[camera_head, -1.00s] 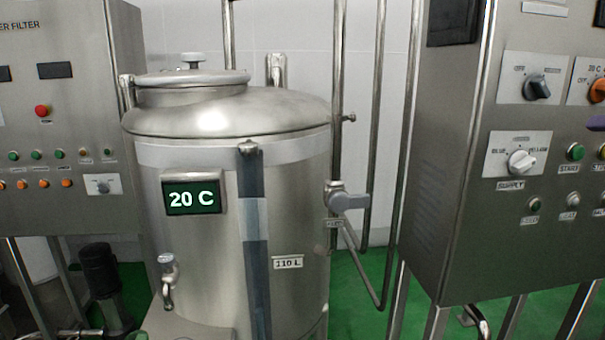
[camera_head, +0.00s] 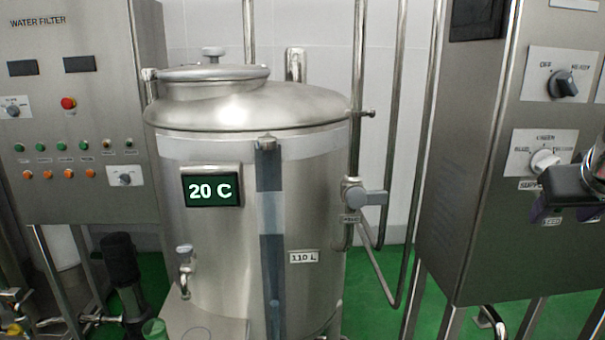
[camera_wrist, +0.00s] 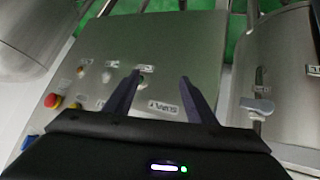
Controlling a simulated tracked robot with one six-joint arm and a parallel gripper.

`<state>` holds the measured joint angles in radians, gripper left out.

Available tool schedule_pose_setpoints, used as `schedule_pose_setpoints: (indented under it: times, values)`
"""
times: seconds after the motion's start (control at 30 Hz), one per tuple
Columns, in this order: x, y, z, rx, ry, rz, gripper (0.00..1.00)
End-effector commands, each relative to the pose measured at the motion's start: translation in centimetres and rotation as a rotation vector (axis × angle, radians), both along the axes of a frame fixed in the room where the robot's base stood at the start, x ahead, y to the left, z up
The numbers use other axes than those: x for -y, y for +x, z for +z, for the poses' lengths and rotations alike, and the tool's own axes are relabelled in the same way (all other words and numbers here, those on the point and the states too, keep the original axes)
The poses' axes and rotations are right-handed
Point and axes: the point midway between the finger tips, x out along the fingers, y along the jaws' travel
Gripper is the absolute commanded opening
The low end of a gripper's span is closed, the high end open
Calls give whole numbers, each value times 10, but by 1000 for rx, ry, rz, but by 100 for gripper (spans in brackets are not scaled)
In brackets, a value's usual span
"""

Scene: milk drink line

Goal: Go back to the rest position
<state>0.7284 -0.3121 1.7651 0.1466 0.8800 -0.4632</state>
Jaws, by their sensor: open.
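My gripper (camera_head: 563,213) shows at the right edge of the head view, a dark body with two purple fingers, in front of the right control panel (camera_head: 470,190). In the wrist view my gripper (camera_wrist: 160,77) has its two fingers apart with nothing between them. The panel's grey face (camera_wrist: 185,35) lies beyond the fingertips, with knobs and labels upside down. In the head view my gripper hides the panel's lower right part. I cannot tell the exact gap between fingertips and panel.
A steel tank (camera_head: 220,240) with a 20 C display (camera_head: 212,188) stands in the middle. The water filter cabinet (camera_head: 90,190) is on the left. Vertical pipes (camera_head: 357,100) run between tank and right panel. A red and yellow button (camera_wrist: 52,101) shows in the wrist view.

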Motion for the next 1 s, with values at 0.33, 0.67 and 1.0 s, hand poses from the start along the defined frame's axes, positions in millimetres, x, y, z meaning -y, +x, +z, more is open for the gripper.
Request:
schedule_pose_setpoints:
  times: [0.33, 0.67, 1.0]
  values:
    - [-44, 10, -20, -49, -72, 74, 51]
    - [-140, -3, -83, -89, 46, 167, 51]
    - [-250, -54, -174, -180, 177, 283, 51]
